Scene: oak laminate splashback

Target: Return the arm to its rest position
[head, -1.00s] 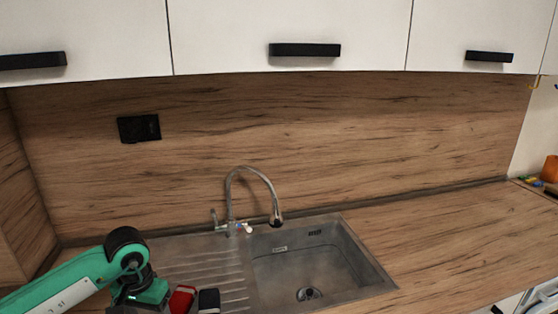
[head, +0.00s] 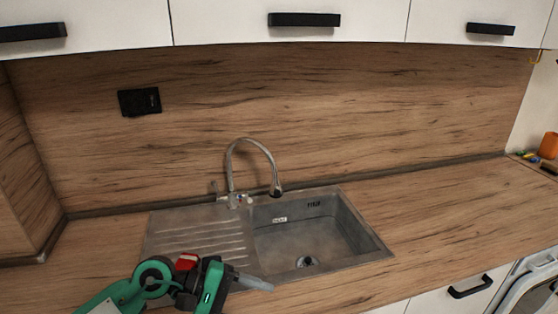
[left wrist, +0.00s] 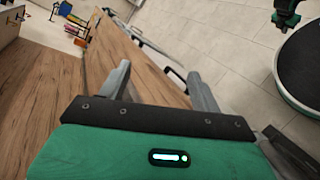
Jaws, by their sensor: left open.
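My left arm (head: 150,275) comes in from the lower left of the head view, green and black and bent. Its left gripper (head: 252,282) points right, in front of the sink's near edge. In the left wrist view, the left gripper (left wrist: 160,82) has its two grey fingers spread apart with nothing between them. Beyond the fingers are the worktop edge and tiled floor. My right gripper cannot be made out in either view.
The steel sink (head: 362,250) with its tap (head: 232,165) is set in the wooden worktop (head: 450,215). White cabinets (head: 220,20) hang above. A black socket (head: 139,101) is on the splashback. Small coloured objects, one an orange item (head: 549,146), sit at the far right. The worktop right of the sink is clear.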

